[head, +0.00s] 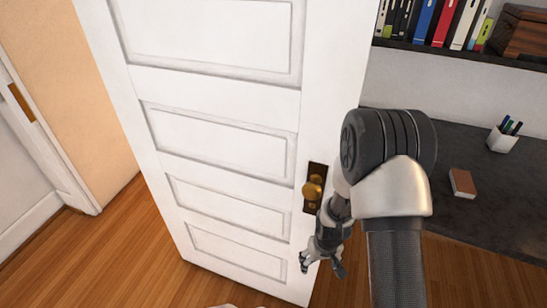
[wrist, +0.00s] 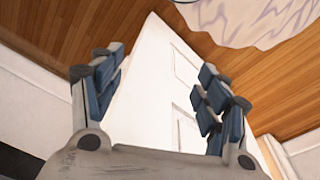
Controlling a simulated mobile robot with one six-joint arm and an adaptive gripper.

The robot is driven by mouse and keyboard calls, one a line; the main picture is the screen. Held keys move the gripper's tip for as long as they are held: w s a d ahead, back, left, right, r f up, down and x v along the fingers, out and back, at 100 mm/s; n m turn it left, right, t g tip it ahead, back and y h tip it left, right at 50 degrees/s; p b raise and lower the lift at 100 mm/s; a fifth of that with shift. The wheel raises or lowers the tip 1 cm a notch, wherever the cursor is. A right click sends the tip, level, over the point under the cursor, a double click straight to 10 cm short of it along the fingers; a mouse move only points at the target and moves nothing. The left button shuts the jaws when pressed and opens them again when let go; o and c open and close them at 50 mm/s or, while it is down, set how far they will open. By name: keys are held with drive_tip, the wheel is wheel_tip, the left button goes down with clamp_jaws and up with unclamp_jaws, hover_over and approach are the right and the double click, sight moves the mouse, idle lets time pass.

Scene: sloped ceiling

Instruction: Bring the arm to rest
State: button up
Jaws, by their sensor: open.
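My gripper (head: 321,266) hangs low in the head view, in front of the white door's (head: 222,132) lower right edge. It is below the brass knob (head: 313,188) and apart from it. In the wrist view my gripper (wrist: 160,103) shows two blue-padded fingers spread wide with nothing between them. The white door (wrist: 152,80) stands behind the fingers there. My arm is bent and covers part of the door's right edge in the head view.
A dark desk (head: 475,222) at the right holds a pen cup (head: 504,136) and a brown notebook (head: 462,183). A shelf (head: 460,48) with books and a wooden box (head: 525,34) is above. Wooden floor (head: 112,240) is clear at the left.

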drive_tip(key=s+r+t, duration=0.1)
drive_tip(key=s+r, duration=0.1)
drive_tip(key=r, duration=1)
drive_tip(key=s+r+t, duration=0.1)
drive_tip(key=s+r, duration=0.1)
drive_tip(key=r, duration=1)
drive_tip(key=s+r+m+t, duration=0.1)
drive_tip(key=s+r, duration=1.2)
drive_tip(key=s, duration=0.3)
drive_tip(key=shift+m, duration=0.3)
drive_tip(key=shift+s+r, duration=0.1)
drive_tip(key=shift+s, duration=0.4)
